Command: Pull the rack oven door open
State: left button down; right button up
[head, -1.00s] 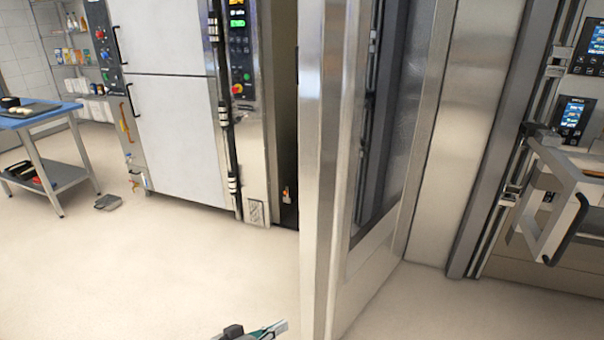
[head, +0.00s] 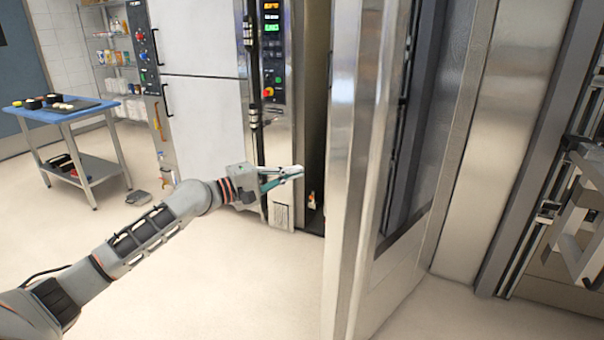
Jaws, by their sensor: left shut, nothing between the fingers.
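The rack oven door (head: 348,190) is a tall steel door with a dark window (head: 412,130), right of centre in the head view. It stands swung out from the oven front, its free edge towards me, with a dark gap (head: 316,90) between it and the control panel. My left gripper (head: 298,172) is shut and empty, reaching in from the left. In the picture it lies just left of the door edge, in front of the panel's lower part; no contact with the door shows. The door's handle cannot be made out. My right gripper is not in view.
A control panel (head: 270,50) is on the steel post left of the gap. A white double-door cabinet (head: 205,120) stands further left. A blue-topped table (head: 62,112) is at far left. A grey frame (head: 582,225) juts out at right. The floor (head: 240,285) before the door is clear.

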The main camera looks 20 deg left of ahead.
aim_at(330, 171)
pick_arm(q)
jog(key=w+d+p, duration=0.1)
jog(key=d, duration=0.1)
jog(key=w+d+p, duration=0.1)
jog(key=w+d, duration=0.1)
jog(key=d, duration=0.1)
jog(key=w+d+p, duration=0.1)
jog(key=w+d, duration=0.1)
jog(key=d, duration=0.1)
jog(key=shift+d, duration=0.35)
